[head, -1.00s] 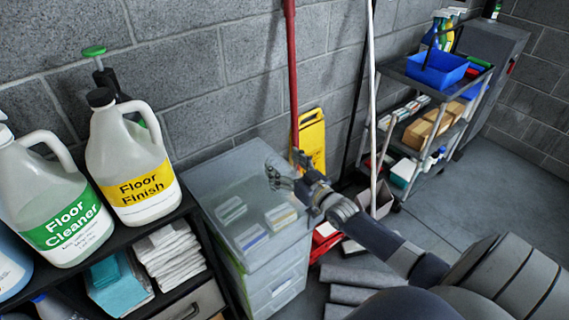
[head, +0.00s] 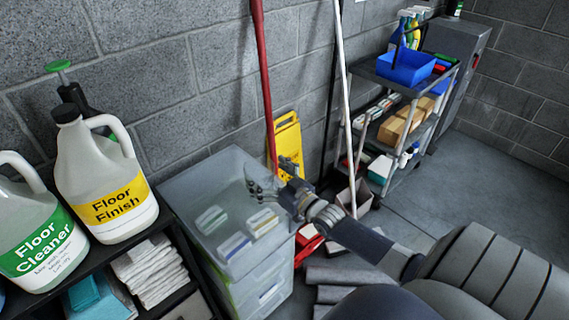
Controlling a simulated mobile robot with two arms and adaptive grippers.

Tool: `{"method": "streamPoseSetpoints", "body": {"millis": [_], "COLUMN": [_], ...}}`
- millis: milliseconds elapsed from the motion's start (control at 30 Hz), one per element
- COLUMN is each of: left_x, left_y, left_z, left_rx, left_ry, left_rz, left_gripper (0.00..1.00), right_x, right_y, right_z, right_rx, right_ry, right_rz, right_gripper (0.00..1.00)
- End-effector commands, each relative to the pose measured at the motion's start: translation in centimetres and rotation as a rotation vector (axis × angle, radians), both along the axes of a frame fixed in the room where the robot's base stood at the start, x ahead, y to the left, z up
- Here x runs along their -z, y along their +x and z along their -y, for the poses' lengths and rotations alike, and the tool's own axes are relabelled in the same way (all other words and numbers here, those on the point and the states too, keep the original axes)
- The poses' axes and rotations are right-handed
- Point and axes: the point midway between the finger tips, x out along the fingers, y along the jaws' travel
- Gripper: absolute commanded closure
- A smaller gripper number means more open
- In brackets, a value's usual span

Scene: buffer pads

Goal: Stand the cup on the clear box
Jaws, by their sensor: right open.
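The clear box (head: 213,178) is a translucent unit with drawers, standing against the block wall right of the shelf. Pale packs show through its top. My right gripper (head: 263,183) is open, with its fingers over the right part of the clear box's top, pointing left. I see nothing between its fingers, though they are small and dark here. I cannot make out a cup in the head view. My left gripper is out of view.
Floor Finish (head: 108,195) and Floor Cleaner (head: 40,245) jugs stand on the dark shelf at left. A red pole (head: 264,80) and a yellow sign (head: 287,140) are behind the box. A cart (head: 395,85) stands at right. Open floor (head: 480,180) lies right of it.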

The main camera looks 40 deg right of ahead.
Motion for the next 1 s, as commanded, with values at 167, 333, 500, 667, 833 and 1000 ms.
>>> {"method": "streamPoseSetpoints", "body": {"millis": [167,333,500,667,833,1000], "left_x": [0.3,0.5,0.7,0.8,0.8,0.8], "left_y": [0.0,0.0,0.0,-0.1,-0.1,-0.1], "left_z": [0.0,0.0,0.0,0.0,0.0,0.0], "left_rx": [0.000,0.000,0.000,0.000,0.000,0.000], "left_ry": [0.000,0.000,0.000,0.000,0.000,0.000], "left_rz": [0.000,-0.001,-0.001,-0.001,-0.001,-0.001], "left_gripper": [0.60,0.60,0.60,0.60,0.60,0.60], "right_x": [0.1,0.2,0.1,0.0,-0.1,-0.1], "right_y": [-3.1,-5.8,-8.0,-9.3,-9.8,-9.8], "right_z": [0.2,0.4,0.6,0.7,0.8,0.8], "right_rx": [-0.001,-0.001,0.000,0.000,0.000,0.000], "right_ry": [-0.001,0.000,0.000,0.000,-0.001,0.000], "right_rz": [-0.002,-0.003,-0.001,0.000,0.000,0.001], "right_gripper": [0.06,0.06,0.06,0.06,0.06,0.06]}}
